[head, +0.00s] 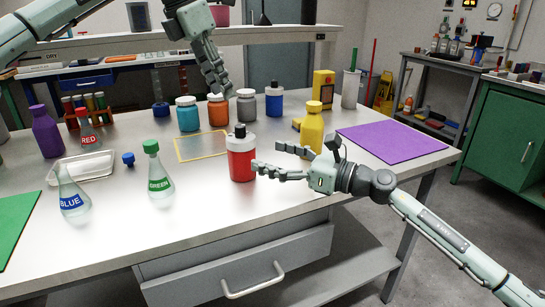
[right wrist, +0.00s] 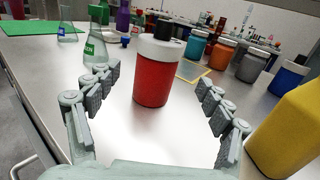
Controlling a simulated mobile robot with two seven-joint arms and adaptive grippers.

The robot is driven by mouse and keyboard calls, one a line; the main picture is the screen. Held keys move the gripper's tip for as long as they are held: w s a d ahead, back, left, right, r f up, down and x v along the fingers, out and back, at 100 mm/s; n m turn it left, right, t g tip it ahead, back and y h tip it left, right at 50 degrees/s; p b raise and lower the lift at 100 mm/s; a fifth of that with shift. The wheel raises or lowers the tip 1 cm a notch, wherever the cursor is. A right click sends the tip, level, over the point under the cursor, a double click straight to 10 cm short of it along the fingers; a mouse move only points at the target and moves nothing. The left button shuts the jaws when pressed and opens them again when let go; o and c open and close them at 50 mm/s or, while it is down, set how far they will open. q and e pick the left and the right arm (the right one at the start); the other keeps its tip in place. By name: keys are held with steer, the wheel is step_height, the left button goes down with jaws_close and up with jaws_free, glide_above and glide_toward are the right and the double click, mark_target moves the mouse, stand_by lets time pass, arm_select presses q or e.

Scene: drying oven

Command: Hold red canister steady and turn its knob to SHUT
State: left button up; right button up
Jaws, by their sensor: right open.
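The red canister (head: 241,160) stands upright on the metal table, with a white top and a black knob (head: 240,131). In the right wrist view the canister (right wrist: 153,75) is ahead, with its dark knob (right wrist: 166,28) on top; I cannot read the knob's setting. My right gripper (head: 268,157) is open and empty, its fingers pointing at the canister from the right. In the right wrist view its fingertips flank the canister's sides, with gaps showing. My left gripper (head: 228,92) hangs above and behind the canister, fingers downward; its opening is unclear.
A yellow bottle (head: 312,130) stands close behind my right gripper. Orange (head: 218,112), teal (head: 188,117) and grey jars (head: 246,106) stand behind the canister. A green-labelled flask (head: 157,172) is to its left. The table in front of the canister is clear.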

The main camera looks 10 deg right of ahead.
mark_target(253, 152)
steer(key=shift+w+a+f, duration=0.1)
steer(key=shift+w+a, duration=0.05)
steer(key=shift+a, duration=0.3)
steer(key=x, duration=0.7)
steer(key=shift+f, duration=0.1)
steer(key=c, duration=1.3)
steer(key=shift+d, duration=0.1)
steer(key=shift+c, duration=0.2)
